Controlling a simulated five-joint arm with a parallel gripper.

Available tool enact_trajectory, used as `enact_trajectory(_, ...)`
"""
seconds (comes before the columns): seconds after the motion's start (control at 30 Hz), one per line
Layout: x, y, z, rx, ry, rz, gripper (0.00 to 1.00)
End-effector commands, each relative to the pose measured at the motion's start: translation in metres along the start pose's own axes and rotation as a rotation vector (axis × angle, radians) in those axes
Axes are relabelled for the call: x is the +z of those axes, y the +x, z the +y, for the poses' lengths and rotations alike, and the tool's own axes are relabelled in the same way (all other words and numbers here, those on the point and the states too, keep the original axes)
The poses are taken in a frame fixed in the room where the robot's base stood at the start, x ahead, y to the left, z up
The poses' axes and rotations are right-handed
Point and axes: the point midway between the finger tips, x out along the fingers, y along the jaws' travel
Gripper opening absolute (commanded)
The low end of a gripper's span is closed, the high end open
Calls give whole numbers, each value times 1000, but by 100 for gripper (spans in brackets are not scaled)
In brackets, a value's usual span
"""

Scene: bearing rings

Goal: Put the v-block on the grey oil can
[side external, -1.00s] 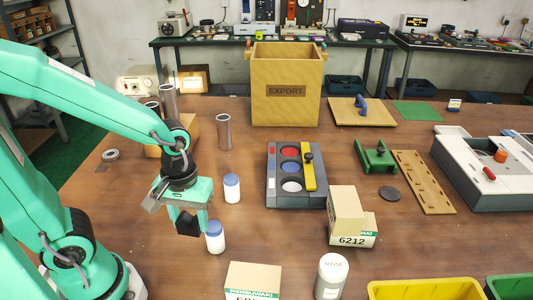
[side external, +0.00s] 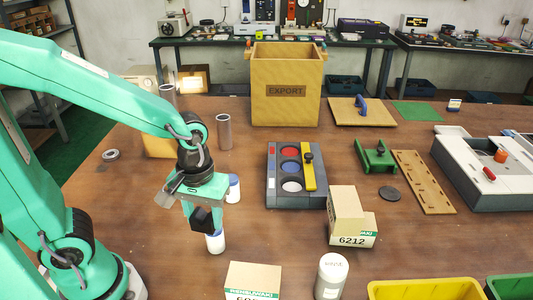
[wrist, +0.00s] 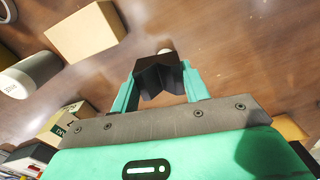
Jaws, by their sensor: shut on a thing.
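The black v-block (side external: 202,222) is held in my gripper (side external: 205,210), above the table at the left of the side view. A light grey can (side external: 331,278) with lettering on top, which I take for the grey oil can, stands upright at the front, right of and apart from my gripper. The can (wrist: 30,75) also shows at the left edge of the wrist view. Its top is bare.
A blue-capped white bottle (side external: 215,243) stands close to the v-block, partly covered by it. A second bottle (side external: 233,190) is partly behind my gripper.

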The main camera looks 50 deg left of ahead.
Motion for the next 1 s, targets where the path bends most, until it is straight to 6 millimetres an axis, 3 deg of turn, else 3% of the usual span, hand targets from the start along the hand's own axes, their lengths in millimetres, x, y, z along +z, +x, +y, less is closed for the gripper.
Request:
enact_trajectory(0.23, 2, -23, 58, 3, 122, 2, 6)
enact_trajectory(0.47, 19, -45, 115, 3, 241, 2, 6)
enact_trajectory(0.8, 68, -75, 193, 3, 414, 2, 6)
enact_trajectory(1.0, 104, -89, 228, 2, 502, 1, 6)
